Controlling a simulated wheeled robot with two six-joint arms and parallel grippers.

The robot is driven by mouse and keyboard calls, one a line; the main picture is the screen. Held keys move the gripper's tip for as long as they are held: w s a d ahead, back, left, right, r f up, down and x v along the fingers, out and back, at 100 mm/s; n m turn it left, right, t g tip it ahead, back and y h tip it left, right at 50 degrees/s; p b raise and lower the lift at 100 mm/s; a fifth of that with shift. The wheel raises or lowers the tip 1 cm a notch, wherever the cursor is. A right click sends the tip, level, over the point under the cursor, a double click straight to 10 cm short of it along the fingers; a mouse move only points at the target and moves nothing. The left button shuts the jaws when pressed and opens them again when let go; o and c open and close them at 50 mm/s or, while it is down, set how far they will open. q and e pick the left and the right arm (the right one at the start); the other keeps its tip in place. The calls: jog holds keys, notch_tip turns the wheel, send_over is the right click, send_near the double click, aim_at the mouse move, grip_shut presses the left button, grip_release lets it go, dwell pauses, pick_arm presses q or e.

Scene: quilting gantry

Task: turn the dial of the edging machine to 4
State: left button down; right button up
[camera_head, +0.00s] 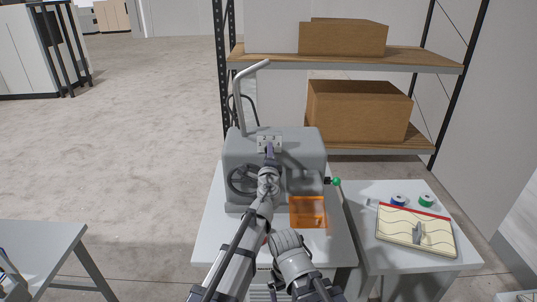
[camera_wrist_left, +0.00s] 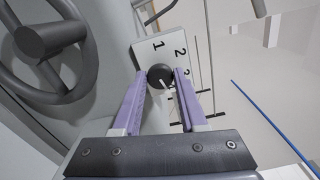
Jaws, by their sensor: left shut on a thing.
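The edging machine (camera_head: 300,150) is a grey housing on a white table. Its dial is a round black knob (camera_wrist_left: 160,76) with a white mark, on a white plate (camera_wrist_left: 147,50) printed 1, 2 and 3 in the left wrist view. The mark points down and slightly right in that view, past the 3; no 4 can be made out. My left gripper (camera_wrist_left: 160,80) has its purple fingers on either side of the knob and is shut on it. In the head view the left gripper (camera_head: 269,152) reaches the plate (camera_head: 269,139), hiding the knob. No right gripper fingers show.
A handwheel (camera_head: 243,179) is left of my left gripper. An orange transparent guard (camera_head: 308,211) and a green-tipped lever (camera_head: 335,181) are at the right. A side table holds a quilted panel (camera_head: 414,232) and spools (camera_head: 398,200). Shelves with boxes (camera_head: 358,112) stand behind.

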pick_arm(q)
jog(key=shift+c, duration=2.3)
grip_release()
jog(key=shift+s, duration=0.1)
jog(key=s, duration=0.7)
jog(key=shift+s, duration=0.4)
